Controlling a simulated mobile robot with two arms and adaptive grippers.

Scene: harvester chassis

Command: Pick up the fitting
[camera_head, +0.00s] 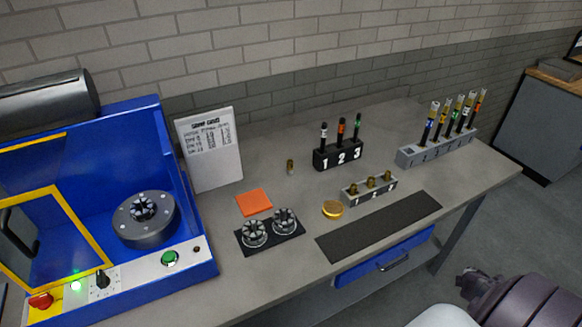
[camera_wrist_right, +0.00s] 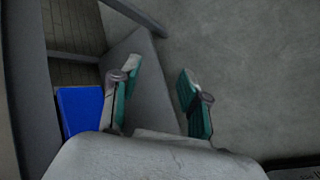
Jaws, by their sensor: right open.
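A small brass fitting (camera_head: 290,166) stands alone on the grey bench, left of the numbered black block. Several brass pieces (camera_head: 371,181) that look like fittings sit in a light grey holder (camera_head: 361,194) further right. I cannot tell which of these is the task's fitting. My left gripper is not in view.
A blue machine (camera_head: 75,210) with a chuck fills the left. A black block (camera_head: 338,154) holds tools, and a grey rack (camera_head: 436,148) stands at the right. A gold disc (camera_head: 332,209) and a dark mat (camera_head: 380,226) lie near the front. A blue drawer (camera_head: 384,258) is below the bench top.

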